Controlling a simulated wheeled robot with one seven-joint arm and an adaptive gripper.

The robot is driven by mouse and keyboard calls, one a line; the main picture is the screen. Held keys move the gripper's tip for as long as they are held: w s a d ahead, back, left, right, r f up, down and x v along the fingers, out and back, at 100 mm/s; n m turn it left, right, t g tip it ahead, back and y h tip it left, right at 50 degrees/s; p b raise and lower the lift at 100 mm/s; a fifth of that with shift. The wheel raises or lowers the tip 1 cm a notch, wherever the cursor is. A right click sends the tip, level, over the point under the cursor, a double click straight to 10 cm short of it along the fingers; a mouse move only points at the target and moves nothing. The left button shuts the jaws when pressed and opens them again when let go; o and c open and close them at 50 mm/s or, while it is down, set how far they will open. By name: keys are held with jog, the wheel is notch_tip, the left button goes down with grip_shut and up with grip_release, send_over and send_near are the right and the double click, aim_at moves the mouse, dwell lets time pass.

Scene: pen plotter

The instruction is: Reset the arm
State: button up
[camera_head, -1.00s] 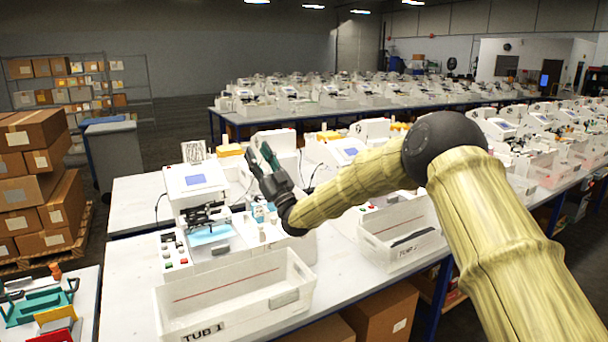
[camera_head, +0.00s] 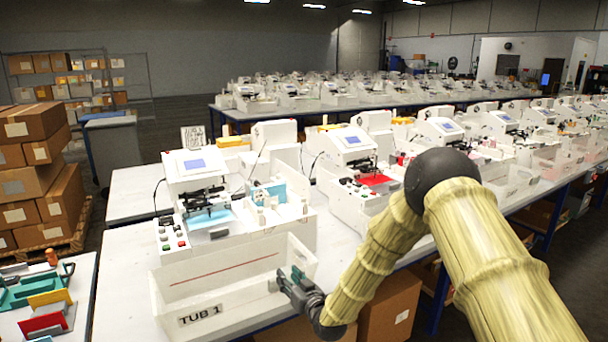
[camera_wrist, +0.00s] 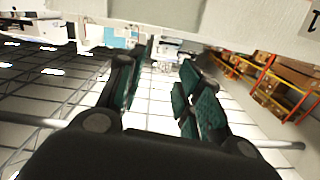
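My gripper (camera_head: 290,279) is low in the head view, by the front right corner of the white tub marked TUB 1 (camera_head: 225,312). The head view does not show clearly whether it touches the tub. In the wrist view my gripper (camera_wrist: 163,82) has its two green-padded fingers apart, with nothing between them. My arm is bent down from the right and hides part of the table front.
A white plotter (camera_head: 193,172) with a blue sheet (camera_head: 210,218) stands behind TUB 1. Another plotter (camera_head: 350,142) stands to its right with a red sheet (camera_head: 376,180). Cardboard boxes (camera_head: 388,308) sit under the table. Open floor lies at lower right.

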jog(key=s+d+f+m+g+h+b, duration=0.1)
jog(key=s+d+f+g+h+b, duration=0.3)
jog(key=s+f, duration=0.6)
jog(key=s+d+f+m+g+y+b, duration=0.1)
jog(key=s+d+f, duration=0.6)
jog(key=f, duration=0.5)
jog(key=s+d+f+m+g+h+b, duration=0.1)
jog(key=s+d+f+g+h+b, duration=0.15)
jog(key=s+f, duration=0.8)
jog(key=s+d+f+g+h+b, duration=0.1)
jog(key=s+d+f+g+b, duration=0.1)
jog(key=s, duration=0.8)
jog(key=s+d+f+m+g+h+b, duration=0.1)
jog(key=s+d+f+g+b, duration=0.1)
jog(key=s+d, duration=0.5)
jog(key=s+d+f+m+g+h+b, duration=0.1)
jog(key=s+d+f+g+b, duration=0.1)
jog(key=s, duration=1.1)
notch_tip(320, 180, down, 3)
jog(key=d+g, duration=0.1)
jog(key=d, duration=0.1)
jog(key=shift+s+d+f, duration=0.2)
jog(key=shift+s+d, duration=0.15)
jog(key=shift+s, duration=0.05)
jog(key=shift+g, duration=0.25)
